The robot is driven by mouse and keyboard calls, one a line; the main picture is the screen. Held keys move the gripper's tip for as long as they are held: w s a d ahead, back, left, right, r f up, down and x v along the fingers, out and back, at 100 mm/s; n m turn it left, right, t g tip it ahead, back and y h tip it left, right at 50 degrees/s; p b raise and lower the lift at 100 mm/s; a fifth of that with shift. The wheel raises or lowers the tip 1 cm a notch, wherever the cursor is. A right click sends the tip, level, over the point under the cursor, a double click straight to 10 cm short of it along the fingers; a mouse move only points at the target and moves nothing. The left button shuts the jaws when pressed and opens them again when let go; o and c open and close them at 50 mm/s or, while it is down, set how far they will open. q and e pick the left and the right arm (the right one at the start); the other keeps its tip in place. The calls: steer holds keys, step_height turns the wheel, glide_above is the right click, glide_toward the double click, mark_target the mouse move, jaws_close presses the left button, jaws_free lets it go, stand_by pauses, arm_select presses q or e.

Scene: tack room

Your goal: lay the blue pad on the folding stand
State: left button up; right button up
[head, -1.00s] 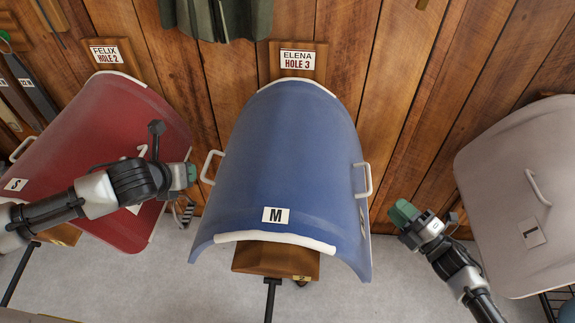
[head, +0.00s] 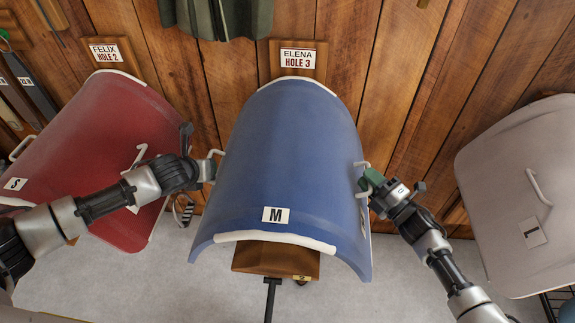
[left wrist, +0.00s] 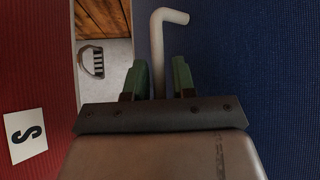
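The blue pad (head: 285,150) marked M hangs arched over a wooden support (head: 262,262) below the ELENA HOLE 3 sign. It has a white handle on each side. My left gripper (head: 212,168) is at the left handle (head: 217,154). In the left wrist view, the green fingers of my left gripper (left wrist: 159,82) stand apart with the white handle (left wrist: 158,50) between them. My right gripper (head: 368,182) is at the right handle (head: 361,165) and partly covers it; its finger gap is hidden. I cannot make out a folding stand.
A red pad (head: 95,150) marked S hangs close on the left, behind my left arm. A grey pad (head: 515,190) marked L hangs on the right. A dark green cloth (head: 218,15) hangs at the top. The wood wall is behind; grey floor shows below.

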arm_select(q)
jaws_close()
arm_select(e)
jaws_close()
arm_select(q)
steer(key=shift+r, duration=0.1)
arm_select(e)
steer(key=shift+r, duration=0.1)
